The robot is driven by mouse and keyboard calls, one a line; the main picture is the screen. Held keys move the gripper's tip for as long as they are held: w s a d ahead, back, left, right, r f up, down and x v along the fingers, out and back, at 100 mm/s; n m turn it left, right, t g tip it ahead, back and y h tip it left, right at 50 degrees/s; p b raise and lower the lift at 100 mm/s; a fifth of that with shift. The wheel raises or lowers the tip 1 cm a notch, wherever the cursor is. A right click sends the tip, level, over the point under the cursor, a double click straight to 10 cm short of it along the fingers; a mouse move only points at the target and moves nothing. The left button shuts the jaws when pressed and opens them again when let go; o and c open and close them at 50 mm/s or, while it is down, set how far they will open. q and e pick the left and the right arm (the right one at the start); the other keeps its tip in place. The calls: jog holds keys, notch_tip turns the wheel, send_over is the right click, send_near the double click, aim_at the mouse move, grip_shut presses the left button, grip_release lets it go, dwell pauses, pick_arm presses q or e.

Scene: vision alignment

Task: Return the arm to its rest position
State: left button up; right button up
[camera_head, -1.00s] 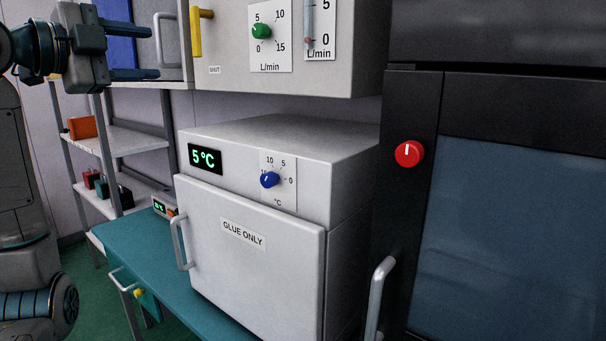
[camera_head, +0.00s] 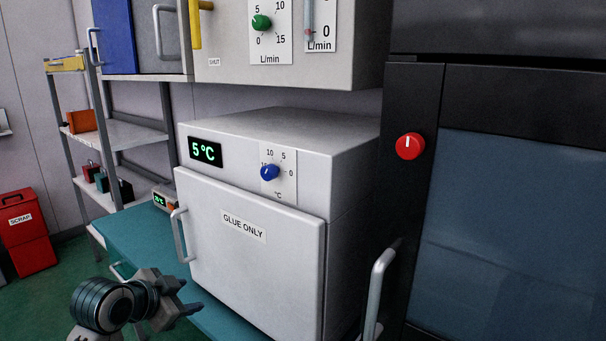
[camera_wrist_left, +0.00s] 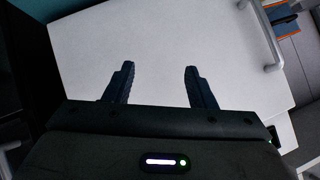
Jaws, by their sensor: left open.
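My left gripper (camera_head: 187,297) is low at the left of the head view, in front of the teal bench and near the lower left of the white GLUE ONLY cabinet (camera_head: 250,262). Its two dark fingers are apart with nothing between them. In the left wrist view the open fingers (camera_wrist_left: 158,88) show against a large pale panel (camera_wrist_left: 160,45) with a metal handle at upper right. My right gripper is not in view.
The teal bench (camera_head: 140,235) carries the cabinet. A dark cabinet (camera_head: 500,220) with a red knob (camera_head: 409,146) and a handle stands at right. A shelf rack (camera_head: 125,135) stands behind at left, and a red SCRAP bin (camera_head: 25,235) is on the green floor.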

pick_arm(q)
jog(key=s+f+n+g+y, duration=0.2)
jog(key=s+f+n+g, duration=0.15)
jog(key=s+f, duration=1.05)
jog(key=s+a+f+n+g+y, duration=0.1)
jog(key=s+f+n, duration=0.3)
jog(key=s, duration=0.5)
jog(key=s+a+f+n+g+y, duration=0.2)
jog(key=s+f, duration=0.5)
jog(key=s, duration=0.3)
notch_tip(320, 180, down, 32)
jog(key=a+r+g, duration=0.1)
jog(key=a, duration=0.2)
jog(key=s+f+g+b, duration=0.1)
jog(key=s+f, duration=1.8)
jog(key=f, duration=0.1)
jog(key=shift+a, duration=0.4)
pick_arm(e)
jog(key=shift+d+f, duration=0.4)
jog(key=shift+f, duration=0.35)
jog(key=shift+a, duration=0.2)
